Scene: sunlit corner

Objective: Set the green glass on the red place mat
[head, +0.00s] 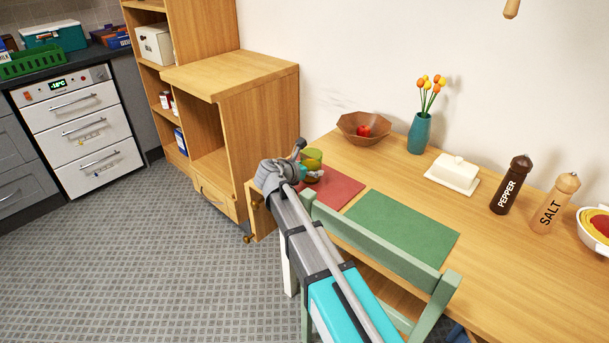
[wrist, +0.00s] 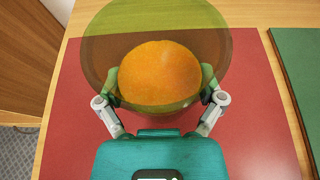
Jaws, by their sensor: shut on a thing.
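The green glass (head: 312,156) is see-through and stands upright over the far left part of the red place mat (head: 341,188). In the wrist view the green glass (wrist: 210,42) overlaps the far edge of the red mat (wrist: 260,130). A round orange thing, like an orange fruit (wrist: 160,72), shows inside the glass. My gripper (head: 308,174) is shut on the glass; in the wrist view my gripper (wrist: 160,84) has one finger on each side of it. I cannot tell whether the glass's base touches the mat.
A green mat (head: 402,228) lies to the right of the red one. A wooden bowl (head: 364,128) with a red fruit and a teal vase (head: 420,133) stand behind. A butter dish (head: 453,172) and pepper mill (head: 510,184) stand right. A green chair (head: 385,245) stands at the table's front.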

